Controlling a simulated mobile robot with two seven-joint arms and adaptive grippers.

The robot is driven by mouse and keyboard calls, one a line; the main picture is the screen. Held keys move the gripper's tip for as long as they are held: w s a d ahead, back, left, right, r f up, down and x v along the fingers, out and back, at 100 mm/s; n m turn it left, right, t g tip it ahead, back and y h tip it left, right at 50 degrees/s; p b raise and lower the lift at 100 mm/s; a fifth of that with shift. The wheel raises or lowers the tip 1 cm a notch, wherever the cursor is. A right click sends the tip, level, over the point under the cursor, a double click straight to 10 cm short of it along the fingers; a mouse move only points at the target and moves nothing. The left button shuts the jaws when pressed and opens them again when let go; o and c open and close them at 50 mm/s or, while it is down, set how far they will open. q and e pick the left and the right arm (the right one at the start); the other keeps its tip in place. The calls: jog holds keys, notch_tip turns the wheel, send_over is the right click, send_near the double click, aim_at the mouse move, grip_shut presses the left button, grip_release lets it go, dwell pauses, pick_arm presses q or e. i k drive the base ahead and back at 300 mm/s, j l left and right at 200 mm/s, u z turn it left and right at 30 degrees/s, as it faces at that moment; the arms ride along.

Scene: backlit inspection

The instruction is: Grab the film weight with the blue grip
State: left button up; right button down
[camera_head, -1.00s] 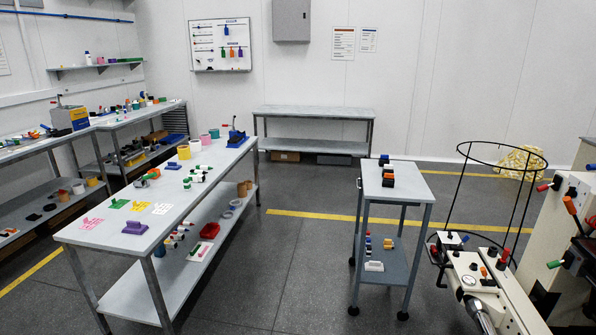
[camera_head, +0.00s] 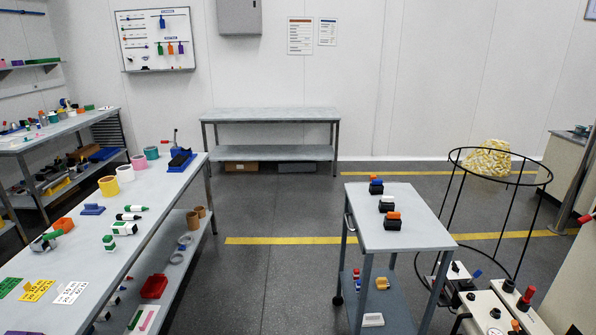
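Several small black blocks with coloured grips stand in a row on the top of a grey cart (camera_head: 425,232) at the right. At the far end is a dark block with a blue grip (camera_head: 376,184), with a bit of orange showing just behind it. In front of it stand a black block with a white grip (camera_head: 387,203) and a black block with an orange grip (camera_head: 393,219). They are small at this distance. Neither of my grippers is in view.
A long workbench (camera_head: 150,205) with tape rolls, bottles and cards runs along the left. Open floor (camera_head: 270,275) lies between it and the cart. A black wire hoop stand (camera_head: 450,205) and white machine (camera_head: 490,315) stand right of the cart. An empty table (camera_head: 270,114) stands at the back wall.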

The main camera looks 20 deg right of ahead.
aim_at(376, 187)
jog(key=i+z, duration=0.3)
jog(key=i, duration=0.15)
jog(key=i+j+z, duration=0.25)
jog(key=i, duration=0.15)
jog(key=i+j+z, duration=0.5)
jog(key=z, duration=0.2)
jog(key=i+j+z, duration=0.25)
jog(key=z, duration=0.15)
jog(key=i+j+z, duration=0.2)
jog(key=j+z, duration=0.2)
jog(key=i+j+z, duration=0.15)
jog(key=j+z, duration=0.25)
jog(key=i+j+z, duration=0.1)
jog(key=j+z, duration=0.3)
